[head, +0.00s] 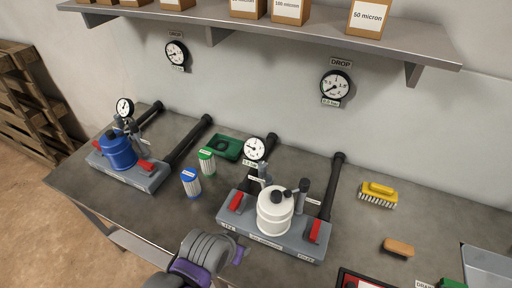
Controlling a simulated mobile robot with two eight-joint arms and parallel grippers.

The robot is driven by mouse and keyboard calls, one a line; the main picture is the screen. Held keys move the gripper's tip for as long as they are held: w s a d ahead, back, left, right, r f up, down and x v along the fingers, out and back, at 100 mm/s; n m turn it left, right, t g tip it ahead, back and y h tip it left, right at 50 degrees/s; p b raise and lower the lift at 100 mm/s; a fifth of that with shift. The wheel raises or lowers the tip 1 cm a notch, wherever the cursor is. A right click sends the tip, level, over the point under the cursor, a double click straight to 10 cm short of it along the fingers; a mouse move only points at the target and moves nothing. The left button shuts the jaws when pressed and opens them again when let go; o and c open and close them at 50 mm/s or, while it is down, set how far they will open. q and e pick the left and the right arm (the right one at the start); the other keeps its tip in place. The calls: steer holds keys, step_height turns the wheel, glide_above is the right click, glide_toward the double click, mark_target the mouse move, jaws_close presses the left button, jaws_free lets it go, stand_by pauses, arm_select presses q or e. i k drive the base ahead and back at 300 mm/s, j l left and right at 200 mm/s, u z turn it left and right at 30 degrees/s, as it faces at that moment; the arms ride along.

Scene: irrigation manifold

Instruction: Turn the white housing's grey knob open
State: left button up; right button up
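The white housing (275,214) stands upright on a grey base block (262,243) right of the picture's middle. A dark round knob (278,197) sits on its lid. A dark grey knob or lever head (304,185) rises on a stem at its right rear; I cannot tell how far it is turned. A red handle sits at each side: left (236,202) and right (315,231). My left arm, grey and purple, comes in at the bottom, left of the white housing and apart from it. Its gripper (238,256) is mostly hidden, so its opening is unclear. My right gripper is out of view.
A blue housing (118,151) stands on a second base at left. Between the two are a blue-capped filter (190,182), a green-capped filter (206,161) and a green item (225,147). A yellow brush (378,194) and a brown brush (398,248) lie right. A shelf (300,25) overhangs the back.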

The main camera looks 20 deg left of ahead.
mark_target(261, 165)
steer(key=l+u, duration=0.3)
steer(key=u, duration=0.2)
steer(key=k+l+u, duration=0.15)
steer(key=u, duration=0.35)
steer(key=k+l, duration=0.1)
steer(key=k, duration=0.35)
